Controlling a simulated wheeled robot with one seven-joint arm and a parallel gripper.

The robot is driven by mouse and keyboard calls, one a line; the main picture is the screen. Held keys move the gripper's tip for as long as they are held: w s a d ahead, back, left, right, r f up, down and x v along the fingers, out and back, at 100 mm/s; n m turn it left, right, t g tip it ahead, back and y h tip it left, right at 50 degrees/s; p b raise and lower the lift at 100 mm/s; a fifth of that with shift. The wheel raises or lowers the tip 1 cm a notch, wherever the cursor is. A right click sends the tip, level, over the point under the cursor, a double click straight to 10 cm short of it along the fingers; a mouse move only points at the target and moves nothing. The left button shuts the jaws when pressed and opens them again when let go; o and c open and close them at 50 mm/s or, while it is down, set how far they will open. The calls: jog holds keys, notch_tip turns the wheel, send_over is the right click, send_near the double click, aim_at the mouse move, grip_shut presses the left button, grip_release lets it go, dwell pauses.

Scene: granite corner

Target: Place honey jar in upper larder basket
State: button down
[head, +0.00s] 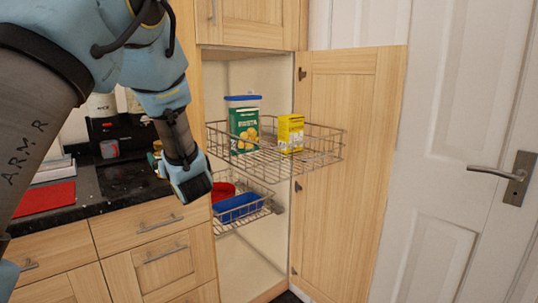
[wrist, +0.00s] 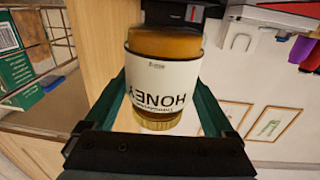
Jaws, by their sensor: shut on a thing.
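My gripper (wrist: 160,88) is shut on the honey jar (wrist: 160,76), its two dark green fingers on either side of it. The jar has amber contents, a gold lid and a white label reading HONEY, upside down in the wrist view. In the head view my gripper is at the end of the blue arm, over the counter's right edge and left of the basket; its fingers and the jar are mostly hidden by my wrist. The upper larder basket (head: 322,157) is a wire basket pulled out of the tall cabinet.
A green carton with a blue top (head: 243,128) and a yellow box (head: 290,133) stand in the upper basket, with free room around them. The lower basket (head: 262,211) holds red and blue containers. The open cabinet door (head: 352,150) stands to the right. The counter holds appliances and a red board (head: 45,198).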

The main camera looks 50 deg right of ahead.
jog(key=s+a+f+y, duration=0.1)
jog(key=s+a+f, duration=0.1)
jog(key=a+f, duration=0.9)
jog(key=s+a+f+n+y, duration=0.1)
jog(key=s+a+f, duration=0.2)
jog(key=a+f, duration=0.9)
jog(key=s+a+f+n+y, duration=0.1)
jog(key=s+a+f, duration=0.2)
jog(key=a+f, duration=0.8)
jog(key=a, duration=0.9)
jog(key=shift+f, duration=0.35)
jog(key=shift+w+r, duration=0.15)
jog(key=shift+r, duration=0.15)
jog(key=shift+d, duration=0.1)
